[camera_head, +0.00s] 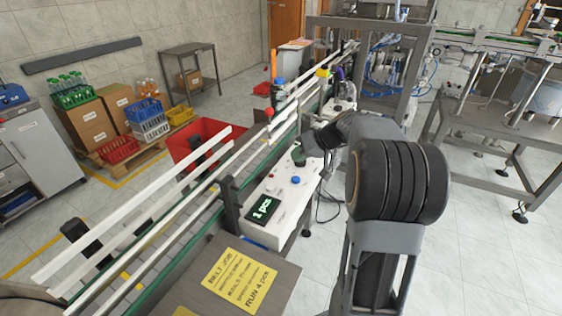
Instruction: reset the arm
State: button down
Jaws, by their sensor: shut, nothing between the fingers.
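My arm rises from the bottom right of the head view, with its thick dark elbow in front. Its forearm reaches away to the left over the control box. My gripper (307,143) is at the far end, small and dark, above the far part of the control box. It is shut with nothing held. Its fingers are partly hidden by my wrist. The white control box (285,205) has a display (264,208) reading "1 pcs", with a red and a blue knob beside it.
The conveyor (160,225) with white rails runs diagonally along the left of the control box. A yellow note (239,279) reading "RUN 4 pcs" lies on a grey surface in front. A red bin (200,140) stands behind the conveyor. A metal frame table (480,120) stands right; floor there is clear.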

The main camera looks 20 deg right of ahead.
jog(key=shift+m, duration=0.4)
jog(key=s+f, duration=0.1)
jog(key=s+f+m+g, duration=0.1)
jog(key=f+m+h, duration=0.1)
jog(key=shift+s+d+f, duration=0.3)
jog(key=shift+s+f, duration=0.05)
jog(key=shift+s, duration=0.05)
jog(key=s+a+g, duration=0.1)
jog(key=s, duration=0.1)
jog(key=s+a+f+m+h, duration=0.1)
jog(key=s, duration=0.1)
jog(key=s+a+g+h, duration=0.1)
jog(key=s, duration=0.2)
jog(key=shift+f+g, duration=0.3)
jog(key=shift+f, duration=0.1)
jog(key=s+a+r+n+t+h, duration=0.1)
jog(key=s+a+r+n+h, duration=0.1)
jog(key=s+a, duration=0.7)
jog(key=s+n+h, duration=0.1)
jog(key=s, duration=0.2)
jog(key=shift+s+r+h, duration=0.3)
jog(key=shift+h, duration=0.1)
